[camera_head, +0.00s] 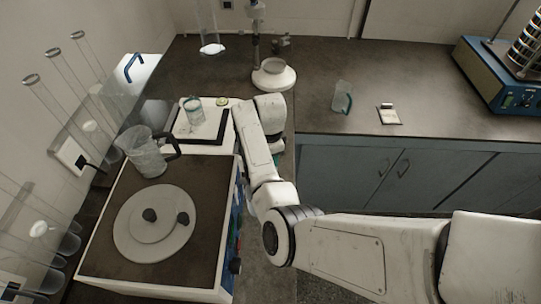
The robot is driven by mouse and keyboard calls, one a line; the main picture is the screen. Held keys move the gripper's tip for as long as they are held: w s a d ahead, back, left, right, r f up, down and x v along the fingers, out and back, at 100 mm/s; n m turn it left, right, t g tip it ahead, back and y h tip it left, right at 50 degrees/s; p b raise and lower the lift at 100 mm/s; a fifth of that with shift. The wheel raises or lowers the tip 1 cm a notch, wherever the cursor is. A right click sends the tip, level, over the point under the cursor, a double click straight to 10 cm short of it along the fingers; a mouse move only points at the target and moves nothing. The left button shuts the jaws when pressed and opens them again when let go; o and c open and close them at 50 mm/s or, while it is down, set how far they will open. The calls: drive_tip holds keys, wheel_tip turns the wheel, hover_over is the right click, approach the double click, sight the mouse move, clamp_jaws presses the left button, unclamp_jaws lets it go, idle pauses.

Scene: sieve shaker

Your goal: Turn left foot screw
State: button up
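No foot screw can be made out; the balance's lower edge is hidden. My arm reaches in from the right, bends at the elbow and runs along the balance's right side. Its far end is beside the balance's back right corner. My gripper's fingers do not show, so I cannot tell what they touch.
A brown-topped unit (206,213) with a round plate and two dark knobs fills the left front. A glass jug (147,155) stands at its back edge. Glass cylinders (60,75) line the left wall. A blue sieve shaker (490,80) stands far right. The right bench is mostly clear.

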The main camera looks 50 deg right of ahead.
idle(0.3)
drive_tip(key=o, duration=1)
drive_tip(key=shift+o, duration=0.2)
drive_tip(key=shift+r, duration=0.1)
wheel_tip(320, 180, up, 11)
drive_tip(key=b, duration=0.1)
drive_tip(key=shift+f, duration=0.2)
